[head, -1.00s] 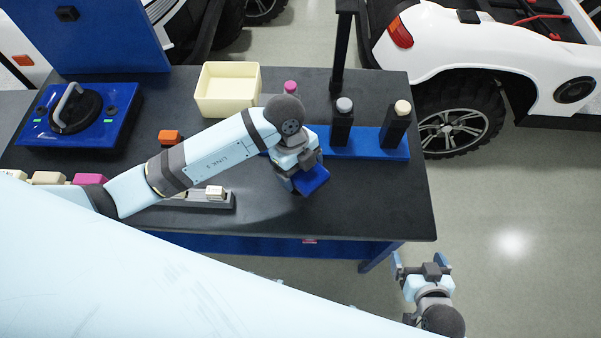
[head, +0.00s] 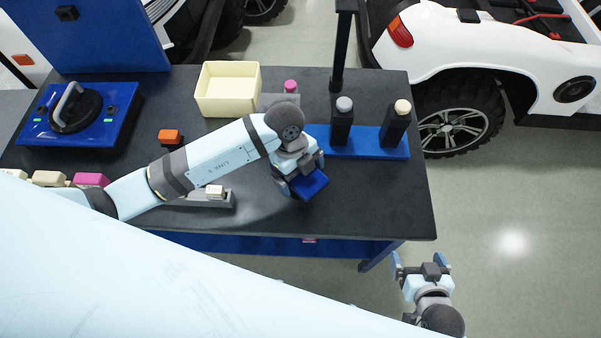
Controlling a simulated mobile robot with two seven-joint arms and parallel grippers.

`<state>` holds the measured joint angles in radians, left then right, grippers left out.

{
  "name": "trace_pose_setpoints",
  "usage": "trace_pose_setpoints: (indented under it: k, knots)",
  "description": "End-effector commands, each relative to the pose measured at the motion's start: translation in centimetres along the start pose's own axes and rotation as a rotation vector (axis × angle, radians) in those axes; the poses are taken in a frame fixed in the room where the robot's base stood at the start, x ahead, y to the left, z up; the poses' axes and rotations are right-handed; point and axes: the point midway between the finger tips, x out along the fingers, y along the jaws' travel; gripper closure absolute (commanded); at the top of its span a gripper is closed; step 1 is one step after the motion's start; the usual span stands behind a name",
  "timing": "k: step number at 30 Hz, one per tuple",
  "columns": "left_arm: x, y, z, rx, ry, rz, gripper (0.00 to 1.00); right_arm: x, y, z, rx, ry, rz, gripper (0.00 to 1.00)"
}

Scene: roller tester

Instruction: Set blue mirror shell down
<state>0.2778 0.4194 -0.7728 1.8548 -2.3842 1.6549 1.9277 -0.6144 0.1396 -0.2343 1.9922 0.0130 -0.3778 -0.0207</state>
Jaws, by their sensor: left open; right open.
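The blue mirror shell (head: 311,188) is at the front right part of the dark table top (head: 375,205). It appears to rest on the table, directly below my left gripper (head: 302,185). My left gripper is open, with its fingers still close around the shell; whether they touch it I cannot tell. The wrist hides part of the shell. My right gripper (head: 421,262) is open and empty, off the table's front right corner.
A blue rack (head: 365,150) with dark upright holders stands behind the shell. The table's right front is clear.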

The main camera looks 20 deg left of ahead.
Motion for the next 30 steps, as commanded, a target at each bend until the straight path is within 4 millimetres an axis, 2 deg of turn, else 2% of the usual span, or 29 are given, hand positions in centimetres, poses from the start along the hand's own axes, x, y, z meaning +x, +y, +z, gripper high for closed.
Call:
trace_pose_setpoints:
  k: [9,15,21,30]
  knots:
    - [-6.5,-0.1,0.1,0.002,-0.002,-0.005,0.00,0.3,0.0,0.4,0.000,0.000,0.000,0.00]
    - [-10.0,-0.1,0.1,0.001,-0.002,-0.004,0.00,0.4,0.0,0.5,0.000,0.001,0.000,0.00]
    - [-11.4,-0.1,0.0,0.000,-0.001,-0.002,0.00,0.4,0.0,0.5,0.000,0.002,0.000,0.00]
    - [-11.5,0.0,0.0,0.000,0.000,-0.001,0.00,0.4,0.0,0.5,0.000,0.002,0.000,0.00]
